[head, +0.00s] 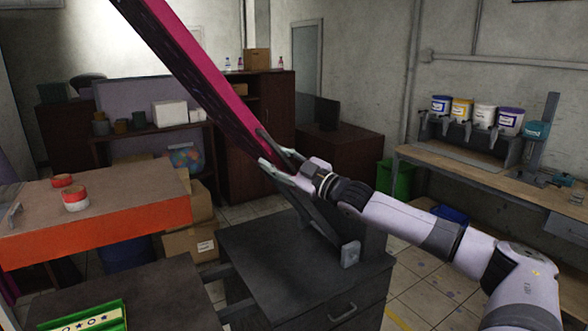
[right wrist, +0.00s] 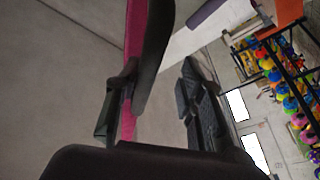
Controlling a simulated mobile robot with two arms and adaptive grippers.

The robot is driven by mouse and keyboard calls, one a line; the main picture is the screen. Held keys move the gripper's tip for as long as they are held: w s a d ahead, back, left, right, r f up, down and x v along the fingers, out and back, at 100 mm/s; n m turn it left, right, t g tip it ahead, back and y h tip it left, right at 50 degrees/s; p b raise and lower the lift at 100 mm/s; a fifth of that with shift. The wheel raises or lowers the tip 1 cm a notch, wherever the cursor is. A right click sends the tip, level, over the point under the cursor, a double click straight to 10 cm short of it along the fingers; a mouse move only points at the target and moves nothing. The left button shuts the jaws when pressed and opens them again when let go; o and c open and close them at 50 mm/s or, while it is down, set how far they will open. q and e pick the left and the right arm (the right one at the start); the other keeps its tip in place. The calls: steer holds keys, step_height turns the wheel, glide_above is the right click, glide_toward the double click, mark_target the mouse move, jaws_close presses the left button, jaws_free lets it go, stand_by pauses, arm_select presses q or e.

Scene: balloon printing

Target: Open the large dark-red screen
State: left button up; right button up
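The large dark-red screen (head: 193,62) is raised and steeply tilted, seen nearly edge-on in the head view, running from the top edge down toward the middle. Its bright pink edge and dark red face show. My right gripper (head: 273,157) is at the lower part of the screen's edge, its fingers spread. In the right wrist view the fingers (right wrist: 172,95) stand apart, with wall showing between them. The pink edge of the screen (right wrist: 134,35) passes beside and behind the left finger; whether they touch is unclear. My left gripper is out of view.
A black cabinet (head: 300,250) stands below the screen. An orange-edged table (head: 110,235) with red-lidded jars (head: 74,197) is at left. A green tray (head: 98,318) is at the front left. A workbench (head: 480,178) with several paint buckets stands right.

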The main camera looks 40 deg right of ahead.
steer(key=shift+s+f, duration=0.1)
steer(key=shift+f, duration=0.1)
steer(key=v, duration=1.1)
steer(key=shift+s+r, duration=0.15)
steer(key=shift+s, duration=0.25)
steer(key=shift+d, duration=0.1)
stand_by(0.5)
